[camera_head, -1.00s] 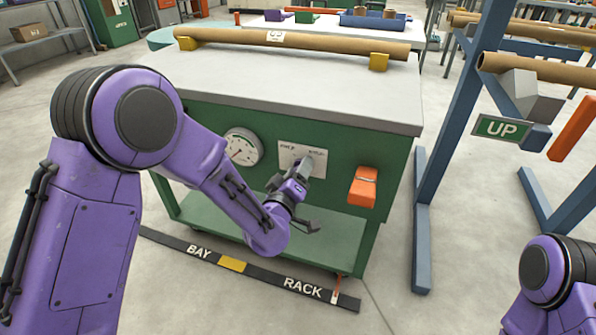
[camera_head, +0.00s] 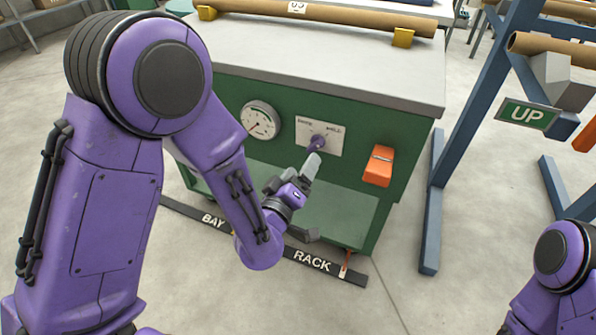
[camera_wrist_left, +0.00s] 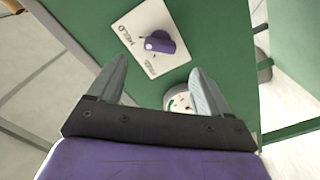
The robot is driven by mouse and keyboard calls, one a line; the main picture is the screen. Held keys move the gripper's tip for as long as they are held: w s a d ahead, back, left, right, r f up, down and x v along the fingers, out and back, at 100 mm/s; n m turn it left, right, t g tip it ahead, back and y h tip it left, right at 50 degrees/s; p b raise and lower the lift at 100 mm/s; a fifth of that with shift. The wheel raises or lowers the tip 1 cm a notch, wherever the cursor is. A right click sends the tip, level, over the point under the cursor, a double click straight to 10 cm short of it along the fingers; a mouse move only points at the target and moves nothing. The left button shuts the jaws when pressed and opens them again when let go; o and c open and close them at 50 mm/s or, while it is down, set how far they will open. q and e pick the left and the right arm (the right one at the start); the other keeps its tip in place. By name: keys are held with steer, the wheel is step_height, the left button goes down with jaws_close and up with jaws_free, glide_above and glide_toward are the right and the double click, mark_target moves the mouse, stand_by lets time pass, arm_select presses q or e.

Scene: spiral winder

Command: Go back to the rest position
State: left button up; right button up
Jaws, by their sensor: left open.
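My left gripper (camera_head: 311,200) is open and empty in front of the green winder cabinet (camera_head: 232,98). The purple knob (camera_head: 316,143) sits on a white label plate (camera_head: 334,133) on the cabinet's front, just above the upper finger in the head view. In the left wrist view both fingers (camera_wrist_left: 160,72) are spread with nothing between them. The knob (camera_wrist_left: 160,43) shows beyond them on its plate (camera_wrist_left: 142,28), clear of the fingers. My right gripper is out of view; only part of the right arm shows at the lower right.
A gauge (camera_head: 260,120) and an orange switch (camera_head: 378,166) flank the knob plate. A cardboard tube (camera_head: 340,15) lies on yellow cradles on the cabinet top. A blue frame (camera_head: 470,110) with an UP sign (camera_head: 526,114) stands at right.

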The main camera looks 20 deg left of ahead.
arm_select(q)
steer(key=shift+s, duration=0.8)
steer(key=s+a+f+m+g+y, duration=0.1)
steer(key=s+a+f+g, duration=0.3)
steer(key=f, duration=0.6)
steer(key=s+a+f+m+g+y, duration=0.1)
steer(key=s+a+f+m+g, duration=0.25)
steer(key=f, duration=0.55)
steer(key=s+a+f+n+g+y, duration=0.1)
steer(key=s+a+f+g, duration=0.25)
steer(key=s+f, duration=0.45)
steer(key=s+a+f+n+g+y, duration=0.15)
steer(key=s+f+g, duration=0.25)
steer(key=s, duration=0.8)
step_height(320, 180, up, 26)
steer(key=p, duration=2.5)
steer(key=shift+w+a+f+m+p, duration=0.15)
steer(key=shift+w+a+m+p, duration=0.05)
steer(key=shift+a+m+p, duration=0.1)
